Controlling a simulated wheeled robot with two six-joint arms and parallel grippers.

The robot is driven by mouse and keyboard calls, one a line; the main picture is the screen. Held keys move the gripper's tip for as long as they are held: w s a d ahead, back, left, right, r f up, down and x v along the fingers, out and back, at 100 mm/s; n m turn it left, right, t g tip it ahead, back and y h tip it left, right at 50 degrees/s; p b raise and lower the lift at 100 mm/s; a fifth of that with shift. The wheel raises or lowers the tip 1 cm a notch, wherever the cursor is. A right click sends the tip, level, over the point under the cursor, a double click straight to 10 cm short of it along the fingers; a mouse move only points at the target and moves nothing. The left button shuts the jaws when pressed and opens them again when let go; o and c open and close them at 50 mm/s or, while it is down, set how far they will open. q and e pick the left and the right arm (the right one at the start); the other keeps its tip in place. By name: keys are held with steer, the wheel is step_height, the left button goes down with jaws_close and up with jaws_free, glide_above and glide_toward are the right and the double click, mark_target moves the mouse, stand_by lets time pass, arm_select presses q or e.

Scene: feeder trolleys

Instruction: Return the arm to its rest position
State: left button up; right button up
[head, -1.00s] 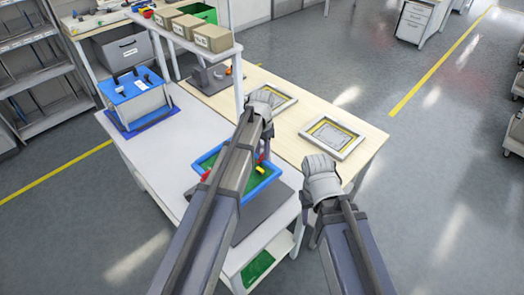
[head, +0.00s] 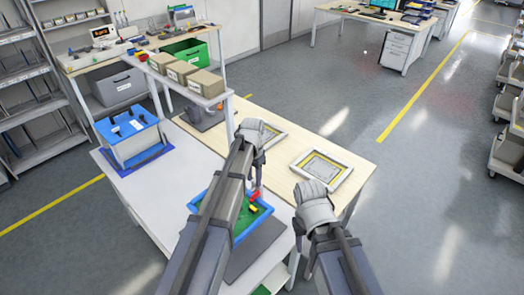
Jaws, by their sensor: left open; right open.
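Both of my arms reach forward over the worktable in the head view. My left gripper (head: 256,158) is above the middle of the table, over the far edge of the blue-rimmed tray (head: 266,209). Its jaws are small here, and I see nothing held in them. My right gripper (head: 301,227) hangs by the table's right front edge, to the right of the tray, with nothing visible in it. The tray has a green floor and holds red and yellow pieces; my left arm hides its left part.
The worktable has a white part (head: 160,195) and a wooden part with two framed panels (head: 324,170). A blue-topped box (head: 130,130) stands at the left. A shelf with brown boxes (head: 184,70) rises behind. Open floor lies to the right.

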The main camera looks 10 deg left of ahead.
arm_select(q)
steer(key=s+d+f+n+b, duration=0.1)
steer(key=s+d+f+b, duration=0.2)
steer(key=s, duration=0.8)
steer(key=s+d+f+n+y+b, duration=0.1)
steer(key=s+d+f+b, duration=0.3)
steer(key=s, duration=0.8)
steer(key=shift+s+d+n, duration=0.2)
steer(key=shift+d+n, duration=0.3)
